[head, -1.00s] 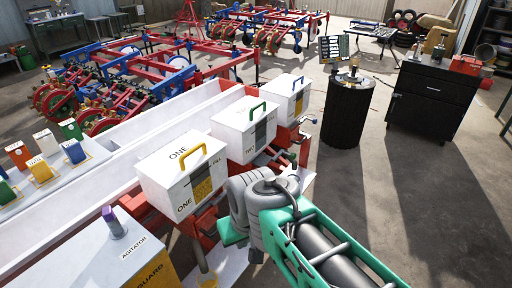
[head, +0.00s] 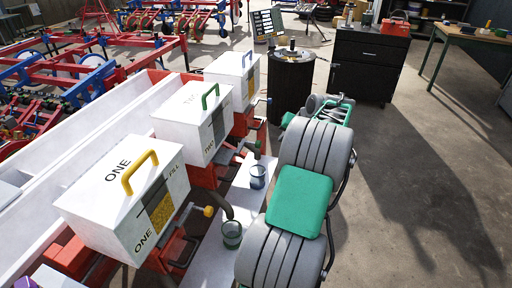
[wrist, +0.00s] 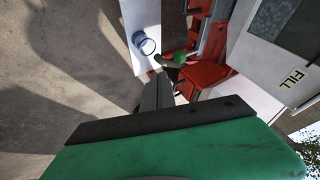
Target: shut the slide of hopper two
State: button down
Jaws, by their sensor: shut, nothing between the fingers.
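Hopper two (head: 200,128) is a white box with a green handle on top, standing between hopper one (head: 110,215) and a third hopper (head: 240,68). In the wrist view a green knob (wrist: 180,58) sticks out beside red metalwork (wrist: 203,77), below a white hopper face marked FILL (wrist: 270,65). My gripper (wrist: 160,82) is shut and empty, its fingertips just short of the green knob and a little left of it. I cannot tell whether they touch. In the head view my arm hides the fingers.
A jar with a blue rim (wrist: 146,44) stands on a white board near the fingertips. The head view shows another jar (head: 232,235) nearer, and hopper one's yellow knob (head: 208,211). A black drum (head: 291,85) and a black cabinet (head: 368,65) stand beyond. Floor at right is clear.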

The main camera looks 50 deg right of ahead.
jog(key=w+f, duration=0.8)
jog(key=w, duration=0.1)
jog(key=shift+d, duration=0.45)
